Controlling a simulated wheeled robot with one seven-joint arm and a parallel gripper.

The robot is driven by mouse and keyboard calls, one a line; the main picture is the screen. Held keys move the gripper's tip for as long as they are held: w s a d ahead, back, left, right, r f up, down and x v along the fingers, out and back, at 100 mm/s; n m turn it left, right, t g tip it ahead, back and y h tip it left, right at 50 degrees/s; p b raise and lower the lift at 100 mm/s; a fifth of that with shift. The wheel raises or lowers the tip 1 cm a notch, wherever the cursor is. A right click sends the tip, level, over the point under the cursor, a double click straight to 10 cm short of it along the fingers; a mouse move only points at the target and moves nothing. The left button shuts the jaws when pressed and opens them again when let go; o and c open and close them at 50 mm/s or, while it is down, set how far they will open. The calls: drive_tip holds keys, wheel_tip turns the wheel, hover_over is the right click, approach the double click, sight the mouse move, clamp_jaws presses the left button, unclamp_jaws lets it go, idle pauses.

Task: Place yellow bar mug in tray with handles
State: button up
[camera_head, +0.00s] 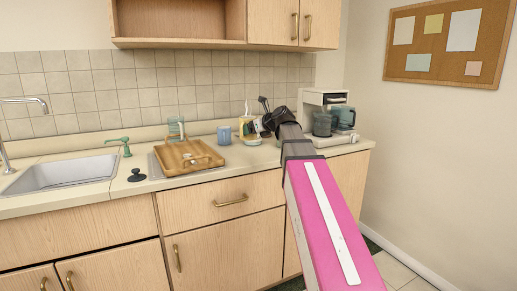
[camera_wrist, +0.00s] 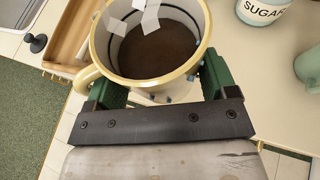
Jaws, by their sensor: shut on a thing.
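The yellow mug (camera_wrist: 191,68) fills the top middle of the wrist view, with a pale yellow rim, a handle on its left and a dark brown inside with several pale square patches. My gripper (camera_wrist: 161,82) is shut on it, one green finger on each side of its wall. The wooden tray with handles (camera_head: 187,157) lies on the counter between the sink and the blue mug in the head view. Part of the tray (camera_wrist: 72,40) shows left of the held mug in the wrist view. In the head view, my gripper (camera_head: 262,127) is right of the tray; my arm hides part of the counter.
A blue mug (camera_head: 224,134) stands right of the tray. A white coffee machine (camera_head: 312,100) stands at the counter's right end. A sugar jar (camera_wrist: 263,12) and a green object (camera_wrist: 309,68) are right of the held mug. The sink (camera_head: 62,173) is left of the tray.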

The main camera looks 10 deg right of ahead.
drive_tip(key=w+d+f, duration=0.2)
drive_tip(key=w, duration=0.1)
drive_tip(key=w+d+f, duration=0.2)
drive_tip(key=w, duration=0.1)
drive_tip(key=w+d+f, duration=0.2)
drive_tip(key=d, duration=0.1)
drive_tip(key=shift+w+f, duration=0.35)
drive_tip(key=shift+w, duration=0.05)
drive_tip(key=shift+f, duration=2)
drive_tip(key=shift+f, duration=0.15)
